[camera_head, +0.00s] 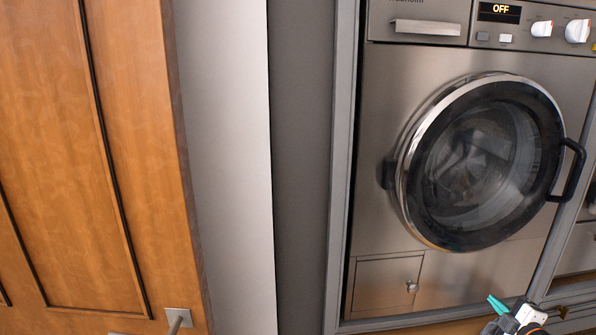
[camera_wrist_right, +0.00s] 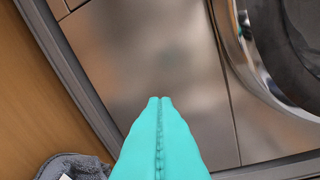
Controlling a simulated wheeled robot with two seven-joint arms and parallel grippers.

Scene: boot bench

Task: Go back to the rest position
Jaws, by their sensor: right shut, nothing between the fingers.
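My right gripper (camera_head: 497,304) shows at the bottom right of the head view, low in front of the washing machine. Its teal fingers (camera_wrist_right: 160,104) fill the lower middle of the right wrist view, pressed together with nothing between them. They point toward the washer's steel front panel (camera_wrist_right: 140,50); the exact gap to it cannot be told. My left gripper is not in either view.
The washing machine (camera_head: 385,140) has a round glass door (camera_head: 470,165) with a black handle (camera_head: 573,170), and its display reads OFF. A wooden door (camera_head: 95,150) with a metal handle (camera_head: 178,318) stands at the left. A grey fabric item (camera_wrist_right: 75,167) lies low in the wrist view.

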